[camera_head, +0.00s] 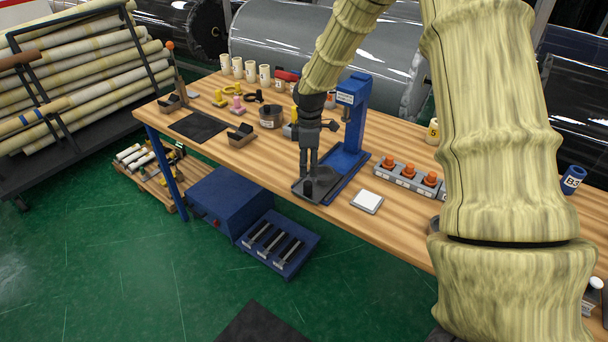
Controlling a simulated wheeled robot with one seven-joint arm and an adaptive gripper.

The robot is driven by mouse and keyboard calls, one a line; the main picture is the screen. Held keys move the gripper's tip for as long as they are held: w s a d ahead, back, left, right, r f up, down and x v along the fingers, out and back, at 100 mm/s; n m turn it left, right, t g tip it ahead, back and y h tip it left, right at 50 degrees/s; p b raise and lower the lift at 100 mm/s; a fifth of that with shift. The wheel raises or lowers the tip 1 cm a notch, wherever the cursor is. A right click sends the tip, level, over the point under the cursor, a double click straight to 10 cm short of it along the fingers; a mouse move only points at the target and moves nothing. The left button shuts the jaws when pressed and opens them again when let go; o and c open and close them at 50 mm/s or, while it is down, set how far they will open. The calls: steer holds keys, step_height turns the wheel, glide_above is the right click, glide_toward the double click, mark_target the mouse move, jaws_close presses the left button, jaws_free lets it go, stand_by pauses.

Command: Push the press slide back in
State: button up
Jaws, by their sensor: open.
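The blue press (353,120) stands on the wooden workbench near the middle of the view. Its dark slide (310,192) lies at the press base and reaches out toward the bench's front edge, with a small dark knob at its front end. My gripper (309,174) points down over the slide, its fingers just above or beside the knob. The fingers look close together in this view, and nothing is seen held between them. I cannot tell whether they touch the slide. My arm hides part of the space behind the gripper.
A white square pad (367,201) lies right of the press. A grey row with orange knobs (408,178) is further right. A small dark box (241,135) and a black mat (198,127) lie to the left. A blue cabinet (229,200) stands below the bench.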

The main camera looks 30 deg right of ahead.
mark_target(308, 183)
steer(key=shift+w, duration=0.8)
steer(key=shift+w+a+f, duration=0.1)
steer(key=shift+w+f, duration=0.15)
steer(key=shift+s+f+p, duration=0.25)
steer(key=shift+f+p, duration=0.05)
steer(key=shift+s+d+f+p, duration=0.25)
steer(key=shift+s+f+p, duration=0.15)
steer(key=shift+s, duration=0.4)
steer(key=f, duration=0.2)
steer(key=w+f+p, duration=0.1)
steer(key=f, duration=0.2)
steer(key=shift+s+f+p, duration=0.25)
steer(key=shift+f+p, duration=0.1)
steer(key=shift+f, duration=0.15)
steer(key=shift+w+f, duration=0.2)
steer(key=shift+f, duration=0.95)
steer(key=shift+s, duration=0.1)
